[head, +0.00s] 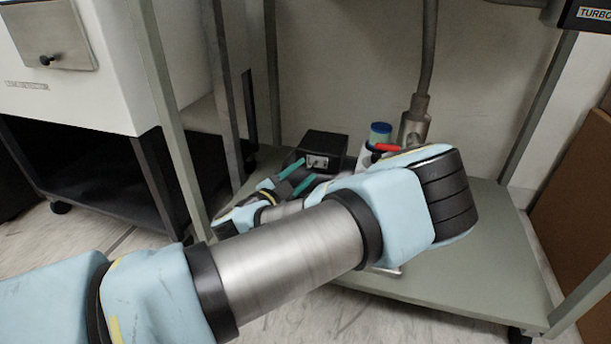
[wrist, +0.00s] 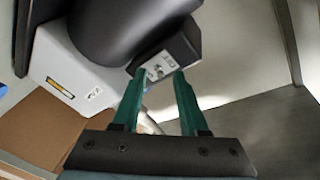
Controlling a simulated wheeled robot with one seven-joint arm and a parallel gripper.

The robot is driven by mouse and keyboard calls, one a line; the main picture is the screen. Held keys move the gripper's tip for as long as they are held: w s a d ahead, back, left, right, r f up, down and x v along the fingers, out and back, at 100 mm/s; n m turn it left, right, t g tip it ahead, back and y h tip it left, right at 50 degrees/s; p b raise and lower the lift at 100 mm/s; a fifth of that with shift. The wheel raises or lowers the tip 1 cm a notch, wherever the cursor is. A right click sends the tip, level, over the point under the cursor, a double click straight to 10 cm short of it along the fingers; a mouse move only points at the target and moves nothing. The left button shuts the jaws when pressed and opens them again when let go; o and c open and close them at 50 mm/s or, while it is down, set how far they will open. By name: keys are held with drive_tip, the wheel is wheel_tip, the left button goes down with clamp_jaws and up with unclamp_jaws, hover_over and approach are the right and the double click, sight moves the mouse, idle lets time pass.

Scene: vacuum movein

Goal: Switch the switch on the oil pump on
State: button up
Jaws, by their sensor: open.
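The oil pump stands on the low shelf, mostly hidden behind my arm in the head view. Its black box (head: 325,143) carries a light switch plate (head: 318,161) on its front. In the wrist view the pump's pale body (wrist: 85,82) and dark rounded motor housing (wrist: 115,30) show, with the switch plate (wrist: 160,66) on the black box beside them. My gripper (head: 306,170) is open and empty, its teal fingertips close in front of the plate. In the wrist view the fingertips (wrist: 160,74) flank the plate's lower part. Contact and the switch's position cannot be told.
A metal hose (head: 427,60) rises from a fitting behind my arm. A blue-capped part (head: 380,132) and a red handle (head: 386,147) are near it. Grey frame posts (head: 168,115) bound the shelf (head: 480,265); its right side is clear. A white cabinet (head: 105,90) stands left.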

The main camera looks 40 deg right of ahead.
drive_tip(key=shift+x, duration=0.8)
drive_tip(key=shift+c, duration=0.3)
clamp_jaws()
